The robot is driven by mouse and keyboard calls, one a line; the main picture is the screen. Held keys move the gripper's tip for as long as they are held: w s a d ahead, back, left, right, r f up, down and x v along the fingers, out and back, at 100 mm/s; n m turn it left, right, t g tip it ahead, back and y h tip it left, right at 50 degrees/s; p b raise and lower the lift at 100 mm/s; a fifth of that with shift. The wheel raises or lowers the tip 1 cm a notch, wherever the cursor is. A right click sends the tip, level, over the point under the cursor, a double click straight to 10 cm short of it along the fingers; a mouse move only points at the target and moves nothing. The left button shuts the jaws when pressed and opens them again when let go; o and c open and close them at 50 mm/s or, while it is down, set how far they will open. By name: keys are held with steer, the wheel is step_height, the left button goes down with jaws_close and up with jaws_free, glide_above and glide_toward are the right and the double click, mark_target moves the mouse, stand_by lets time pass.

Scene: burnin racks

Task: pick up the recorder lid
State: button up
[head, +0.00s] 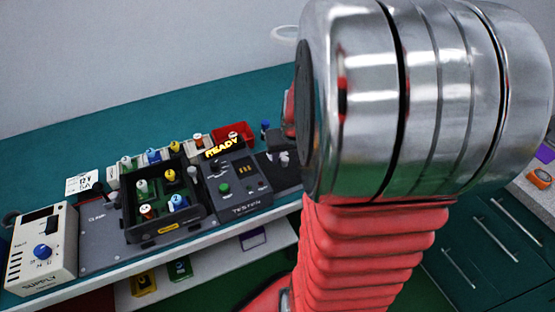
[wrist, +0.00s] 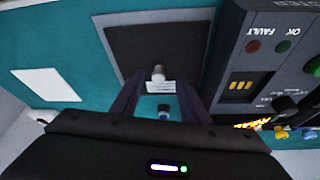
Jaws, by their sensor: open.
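The recorder lid appears to be the dark square plate (wrist: 185,40) with a light metallic knob (wrist: 158,73) in the wrist view. In the head view, a dark plate with pale knobs (head: 283,158) sits right of the tester, partly hidden by my arm. My gripper (wrist: 157,88) is open in the wrist view, its two dark fingers reaching toward the plate. The knob shows between and slightly beyond the fingertips; nothing is held. I cannot tell the height between fingers and knob. In the head view my arm hides the gripper.
The grey tester (head: 240,185) stands beside the plate; it also shows in the wrist view (wrist: 270,60). A black tray (head: 165,225) holds several coloured-cap parts. A red bin (head: 232,134) and a supply box (head: 42,250) share the teal bench.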

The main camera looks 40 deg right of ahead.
mark_target(285, 160)
steer(key=shift+x, duration=1.6)
steer(key=shift+d, duration=0.1)
jaws_close()
